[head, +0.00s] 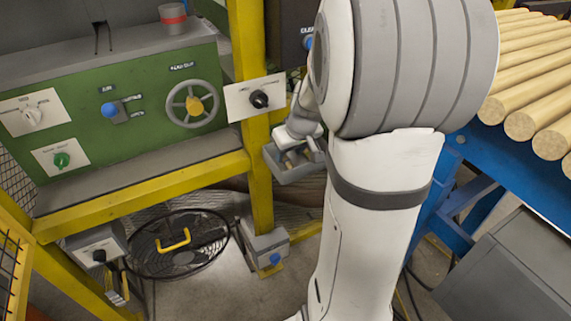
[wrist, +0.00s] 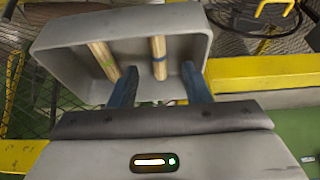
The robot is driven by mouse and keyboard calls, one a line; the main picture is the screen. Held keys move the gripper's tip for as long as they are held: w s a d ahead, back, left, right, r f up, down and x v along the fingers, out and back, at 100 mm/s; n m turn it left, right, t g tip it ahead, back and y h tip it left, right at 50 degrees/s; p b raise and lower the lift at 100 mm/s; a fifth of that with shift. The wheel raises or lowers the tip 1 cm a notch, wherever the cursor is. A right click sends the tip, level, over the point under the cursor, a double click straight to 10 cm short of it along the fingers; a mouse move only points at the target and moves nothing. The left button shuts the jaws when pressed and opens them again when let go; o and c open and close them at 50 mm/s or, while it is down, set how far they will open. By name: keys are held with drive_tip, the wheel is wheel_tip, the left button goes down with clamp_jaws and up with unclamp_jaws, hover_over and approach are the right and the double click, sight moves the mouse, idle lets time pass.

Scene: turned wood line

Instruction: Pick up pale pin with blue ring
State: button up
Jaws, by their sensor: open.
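In the wrist view a pale pin with a blue ring (wrist: 158,52) lies in a grey tray (wrist: 65,35). A second pale pin, with a green ring (wrist: 102,55), lies to its left in the same tray. My gripper (wrist: 159,69) is open, its two blue fingers reaching over the near side of the tray. The blue-ringed pin is between the fingertips, with a gap on each side. Its lower end is near my gripper body. In the head view the tray (head: 292,176) is by the yellow post, partly hidden by my arm, and the pins are too small to tell apart.
A yellow post (head: 247,50) and a green panel with knobs and a handwheel (head: 193,104) stand left of the tray. A round black fan (head: 178,245) is on the floor. A blue-framed rack of wooden rods (head: 530,75) is at the right.

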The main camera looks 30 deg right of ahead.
sight(287, 160)
drive_tip(key=shift+b+x, duration=0.35)
drive_tip(key=shift+x, duration=1.45)
drive_tip(key=shift+d+f, duration=0.1)
drive_tip(key=shift+f, duration=0.05)
drive_tip(key=shift+c, duration=0.3)
clamp_jaws()
